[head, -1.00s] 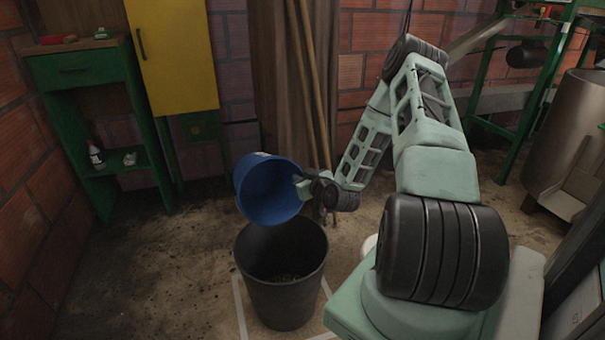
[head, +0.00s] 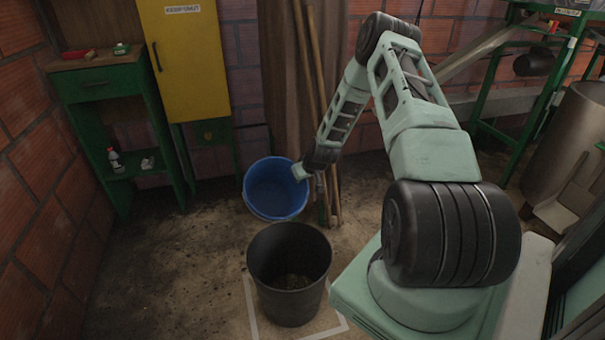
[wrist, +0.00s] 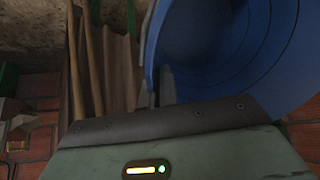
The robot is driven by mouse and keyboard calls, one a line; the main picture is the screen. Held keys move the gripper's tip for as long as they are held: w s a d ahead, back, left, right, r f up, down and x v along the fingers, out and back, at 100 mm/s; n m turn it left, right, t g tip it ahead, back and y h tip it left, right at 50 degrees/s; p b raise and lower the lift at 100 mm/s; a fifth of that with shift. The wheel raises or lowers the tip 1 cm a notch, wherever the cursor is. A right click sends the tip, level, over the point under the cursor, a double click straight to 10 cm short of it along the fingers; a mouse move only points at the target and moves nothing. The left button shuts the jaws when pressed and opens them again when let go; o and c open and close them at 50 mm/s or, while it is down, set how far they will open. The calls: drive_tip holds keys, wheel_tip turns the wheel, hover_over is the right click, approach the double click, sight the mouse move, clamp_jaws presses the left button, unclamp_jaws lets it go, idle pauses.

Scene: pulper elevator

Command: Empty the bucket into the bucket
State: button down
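A blue bucket (head: 274,188) is held in the air behind and above a black bucket, its open mouth facing the head camera. Its inside looks empty. My gripper (head: 304,172) is at the blue bucket's right rim. In the wrist view my gripper's fingers (wrist: 159,88) are at the rim of the blue bucket (wrist: 225,50), which fills the upper right.
A green shelf unit (head: 112,130) with small items and a yellow cabinet (head: 188,65) stand at the back left. Wooden poles (head: 318,100) lean on the back wall. A metal drum (head: 575,145) and green frame are at the right. The floor left of the black bucket is clear.

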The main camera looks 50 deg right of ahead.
sight(300, 186)
drive_tip(key=shift+w+d+r+g+y+p, duration=0.1)
drive_tip(key=shift+w+g+y+p, duration=0.05)
drive_tip(key=shift+w+g+p, duration=0.15)
drive_tip(key=shift+w+d+r+g+y+p, duration=0.1)
drive_tip(key=shift+w+g+y, duration=0.05)
drive_tip(key=shift+g, duration=0.25)
wheel_tip(300, 186, down, 3)
drive_tip(key=g+y+b, duration=0.1)
drive_tip(key=g, duration=0.2)
drive_tip(key=shift+f+b, duration=0.15)
drive_tip(key=shift+b, duration=0.2)
drive_tip(key=shift+f+g+y+b, duration=0.4)
drive_tip(key=shift+f+g+b, duration=0.2)
drive_tip(key=shift+g+b, duration=0.1)
drive_tip(key=shift+s, duration=0.1)
